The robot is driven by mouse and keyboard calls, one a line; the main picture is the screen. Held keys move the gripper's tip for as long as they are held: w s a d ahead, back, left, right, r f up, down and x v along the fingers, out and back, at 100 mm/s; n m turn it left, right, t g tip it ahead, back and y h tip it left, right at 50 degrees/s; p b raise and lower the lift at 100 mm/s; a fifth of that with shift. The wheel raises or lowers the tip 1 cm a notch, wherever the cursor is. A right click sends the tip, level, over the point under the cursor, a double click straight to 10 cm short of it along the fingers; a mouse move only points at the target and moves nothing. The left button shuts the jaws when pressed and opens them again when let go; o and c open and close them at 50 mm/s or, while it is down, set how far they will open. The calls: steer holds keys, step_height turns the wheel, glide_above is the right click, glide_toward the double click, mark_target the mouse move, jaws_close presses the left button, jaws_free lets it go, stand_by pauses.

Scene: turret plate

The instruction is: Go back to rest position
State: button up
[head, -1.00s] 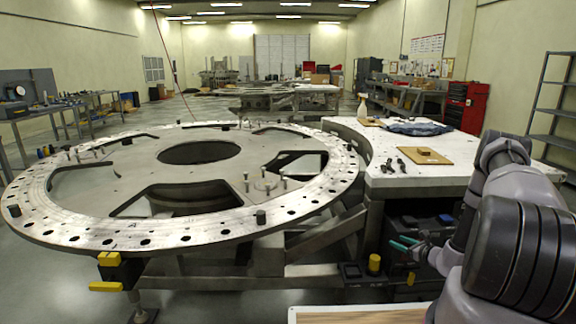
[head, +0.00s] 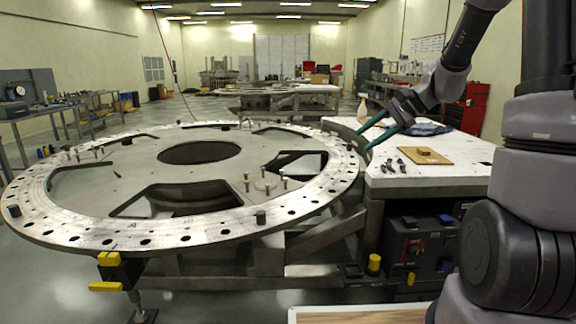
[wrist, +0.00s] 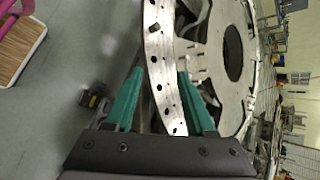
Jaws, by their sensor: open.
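My gripper (head: 376,133) is open and empty in the head view, its two teal fingers pointing left. It is raised, and in the picture it lies between the turret plate's right rim and the white side table. In the wrist view its teal fingers (wrist: 155,103) stand wide apart with nothing between them. The turret plate (head: 110,236), a large round metal ring with holes and pegs, fills the left and middle of the head view. It also shows beyond the fingers in the wrist view (wrist: 166,75).
The white side table (head: 450,177) holds a wooden board (head: 425,156), small dark fittings (head: 392,166), a spray bottle (head: 362,108) and a dark cloth, partly hidden behind my gripper. Grey floor (head: 50,290) is clear at lower left. Workbenches stand farther back.

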steer(key=s+d+r+n+t+h, duration=0.1)
steer(key=s+r+n+h, duration=0.2)
steer(key=s, duration=0.8)
steer(key=s+d+r+n+t+h, duration=0.1)
steer(key=s+r+n+h, duration=0.3)
steer(key=s+r, duration=0.4)
steer(key=s+t, duration=0.1)
steer(key=s, duration=0.3)
steer(key=shift+d+r+t, duration=0.15)
steer(key=shift+r+t, duration=0.05)
steer(key=shift+t, duration=0.1)
